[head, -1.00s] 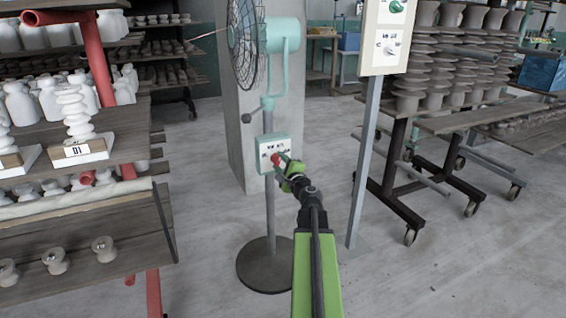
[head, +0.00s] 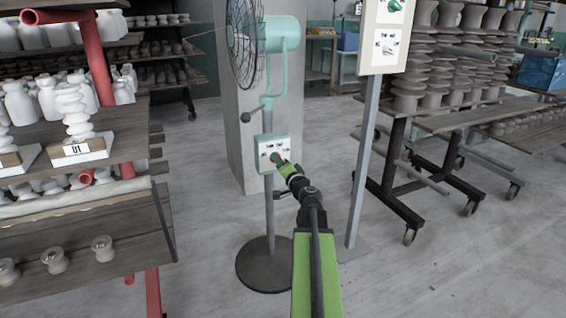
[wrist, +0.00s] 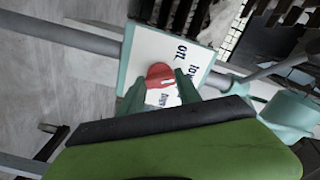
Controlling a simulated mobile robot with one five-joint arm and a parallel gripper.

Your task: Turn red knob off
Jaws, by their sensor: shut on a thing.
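The red knob (wrist: 159,76) sits on the white face of a teal control box (head: 274,141) on the fan's pole. The face carries printed labels, partly hidden by my gripper; one seems to read "OFF". My gripper (head: 281,162) reaches the box from the lower right in the head view. In the wrist view its two teal fingers (wrist: 160,92) are on either side of the red knob and shut on it. In the head view the knob is mostly hidden by my gripper. I cannot tell which label the knob points to.
The teal fan (head: 245,40) stands above the box, with a round dark base (head: 265,268) on the floor. A grey post with a white panel (head: 386,38) and green knob stands to the right. A shelf of white pottery (head: 85,150) is on the left.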

